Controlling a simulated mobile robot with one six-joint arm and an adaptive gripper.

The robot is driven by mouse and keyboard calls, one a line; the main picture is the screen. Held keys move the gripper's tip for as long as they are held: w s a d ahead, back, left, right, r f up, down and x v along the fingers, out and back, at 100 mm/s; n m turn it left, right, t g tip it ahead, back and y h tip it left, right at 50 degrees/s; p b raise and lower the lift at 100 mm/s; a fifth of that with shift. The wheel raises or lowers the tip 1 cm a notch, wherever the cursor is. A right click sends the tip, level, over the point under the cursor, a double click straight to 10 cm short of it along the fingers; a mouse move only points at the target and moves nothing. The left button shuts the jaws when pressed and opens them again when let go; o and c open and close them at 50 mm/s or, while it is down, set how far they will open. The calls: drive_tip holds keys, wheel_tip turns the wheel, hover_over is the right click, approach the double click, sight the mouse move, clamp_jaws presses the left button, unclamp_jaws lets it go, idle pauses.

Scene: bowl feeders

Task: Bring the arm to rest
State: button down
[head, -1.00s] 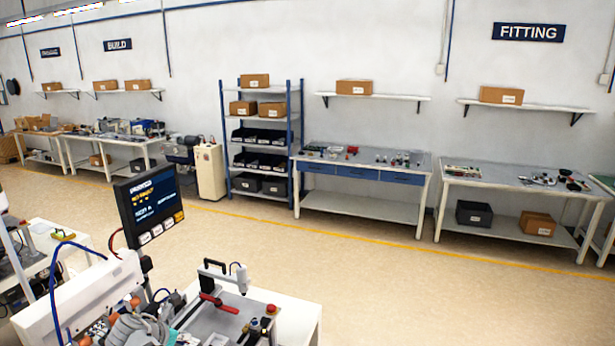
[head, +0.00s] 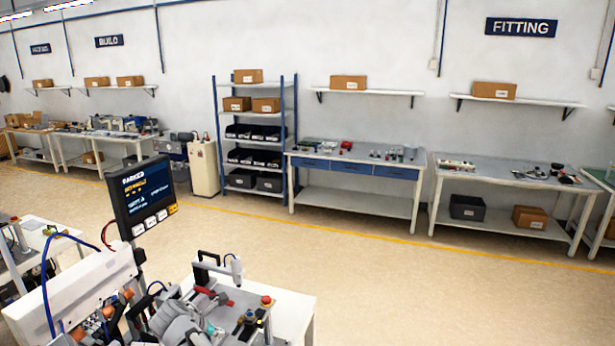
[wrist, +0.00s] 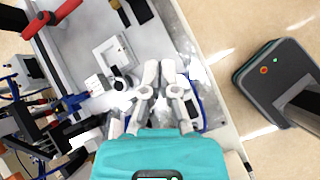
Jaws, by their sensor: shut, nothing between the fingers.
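My gripper (wrist: 161,70) shows in the wrist view with its grey fingers together and nothing between them. It is above a bench fixture with a grey metal plate (wrist: 85,40). Grey parts of my arm show low in the head view, in front of the same fixture; I cannot make out the fingertips there. A red lever (wrist: 50,18) lies at the upper left of the wrist view, and it also shows in the head view (head: 205,291). A white square part (wrist: 112,54) sits on the plate, left of the fingers.
A display screen (head: 143,196) stands on a post left of my arm. A white machine housing (head: 75,292) is at the lower left. A red button (head: 266,300) stands up at the fixture's right. Shelving (head: 254,140) and benches line the far wall, with open floor before them.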

drive_tip(key=s+d+f+m+g+y+b, duration=0.1)
drive_tip(key=d+f+m+b, duration=0.3)
drive_tip(key=d+m, duration=0.5)
drive_tip(key=s+d+f+m+g+y+b, duration=0.1)
drive_tip(key=s+d+f+m+g+b, duration=0.2)
drive_tip(key=d, duration=1.5)
drive_tip(key=s+d+f+m+g+y+b, duration=0.2)
drive_tip(key=s+d+f+m+b, duration=0.2)
drive_tip(key=d+f+m, duration=0.5)
drive_tip(key=d+m, duration=0.5)
drive_tip(key=shift+d+m+g+b, duration=0.15)
drive_tip(key=shift+m+g+b, duration=0.15)
drive_tip(key=shift+b, duration=0.1)
